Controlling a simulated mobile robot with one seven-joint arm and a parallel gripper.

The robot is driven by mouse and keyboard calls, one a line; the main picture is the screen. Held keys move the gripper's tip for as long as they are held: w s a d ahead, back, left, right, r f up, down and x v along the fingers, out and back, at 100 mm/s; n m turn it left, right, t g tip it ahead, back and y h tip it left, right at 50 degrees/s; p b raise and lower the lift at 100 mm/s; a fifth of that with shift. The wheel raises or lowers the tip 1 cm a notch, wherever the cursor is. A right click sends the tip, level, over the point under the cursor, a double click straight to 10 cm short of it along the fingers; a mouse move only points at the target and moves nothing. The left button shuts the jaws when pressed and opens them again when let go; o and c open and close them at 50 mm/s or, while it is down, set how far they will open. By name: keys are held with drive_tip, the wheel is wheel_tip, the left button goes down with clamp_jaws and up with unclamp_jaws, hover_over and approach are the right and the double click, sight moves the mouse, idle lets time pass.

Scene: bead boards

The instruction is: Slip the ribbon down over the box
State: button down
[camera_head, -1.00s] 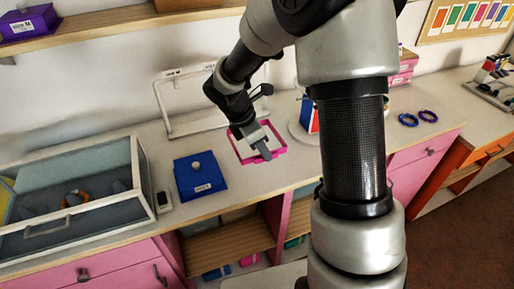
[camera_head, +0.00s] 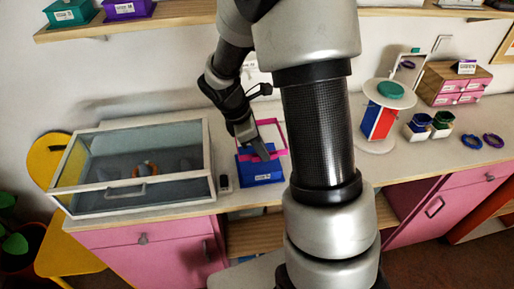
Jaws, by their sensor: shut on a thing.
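The ribbon is a square magenta loop (camera_head: 284,138), held by my gripper (camera_head: 262,153). The gripper is shut on the loop's near left part. The blue box (camera_head: 262,175) with a white label sits on the counter just below. In the picture the loop overlaps the box's back part and reaches beyond it at the back and right. The loop appears above the box, not around its sides; the exact gap cannot be told. My gripper hides part of the box's top, and its knob cannot be made out.
A glass-lidded case (camera_head: 130,200) with an orange ring stands left, beside a small dark device (camera_head: 225,184). To the right, past my arm, are a red, white and blue box (camera_head: 379,122) on a round stand, small open boxes (camera_head: 418,127) and purple rings (camera_head: 471,141).

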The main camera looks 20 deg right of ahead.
sight(261, 160)
drive_tip(key=shift+f+b, duration=2.1)
drive_tip(key=shift+f, duration=0.25)
drive_tip(key=shift+f+b, duration=0.8)
drive_tip(key=shift+f, duration=0.55)
drive_tip(key=shift+f, duration=0.25)
drive_tip(key=c, duration=1.3)
unclamp_jaws()
drive_tip(key=shift+c, duration=0.2)
drive_tip(key=shift+r+p, duration=0.1)
drive_tip(key=shift+p, duration=0.2)
drive_tip(key=shift+r+p, duration=3.15)
drive_tip(key=shift+r, duration=0.75)
